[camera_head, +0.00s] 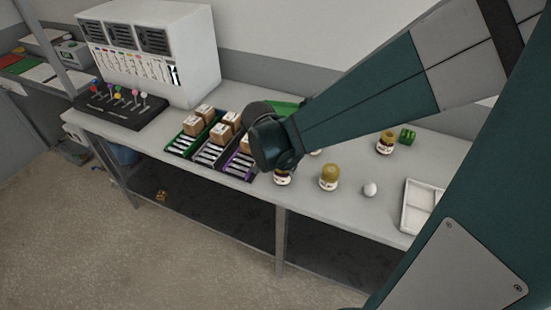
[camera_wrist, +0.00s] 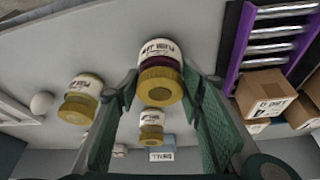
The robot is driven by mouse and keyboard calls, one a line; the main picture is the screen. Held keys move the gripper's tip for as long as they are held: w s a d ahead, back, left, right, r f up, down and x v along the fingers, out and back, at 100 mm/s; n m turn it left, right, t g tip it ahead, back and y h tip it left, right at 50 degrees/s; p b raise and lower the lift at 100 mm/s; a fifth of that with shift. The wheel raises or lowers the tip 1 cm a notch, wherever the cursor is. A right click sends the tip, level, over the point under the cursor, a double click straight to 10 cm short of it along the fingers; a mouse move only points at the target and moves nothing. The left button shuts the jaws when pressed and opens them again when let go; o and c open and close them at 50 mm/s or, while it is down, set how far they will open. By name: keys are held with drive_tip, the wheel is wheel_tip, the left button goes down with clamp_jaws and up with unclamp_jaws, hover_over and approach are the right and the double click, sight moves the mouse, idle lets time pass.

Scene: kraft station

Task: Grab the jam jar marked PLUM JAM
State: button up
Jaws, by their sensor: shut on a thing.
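A jam jar (camera_wrist: 160,55) with dark purple contents, a gold lid and a white label is between my fingers in the wrist view. Its label appears upside down there and looks like PLUM JAM. My gripper (camera_wrist: 161,84) is shut on this jar, with one green finger on each side near the lid. In the head view the jar (camera_head: 282,179) shows just below my wrist, at the table's front edge, and my fingers are mostly hidden.
A gold-lidded jar (camera_head: 329,177) and a white egg-like object (camera_head: 370,189) stand to the right. Another jar (camera_head: 386,142) is behind, beside a green block (camera_head: 408,136). Roller lanes with boxes (camera_head: 228,123) lie left. A white tray (camera_head: 412,217) is at right.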

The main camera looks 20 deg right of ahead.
drive_tip(key=shift+r, duration=0.1)
drive_tip(key=shift+r+p, duration=1.2)
drive_tip(key=shift+r, duration=3.75)
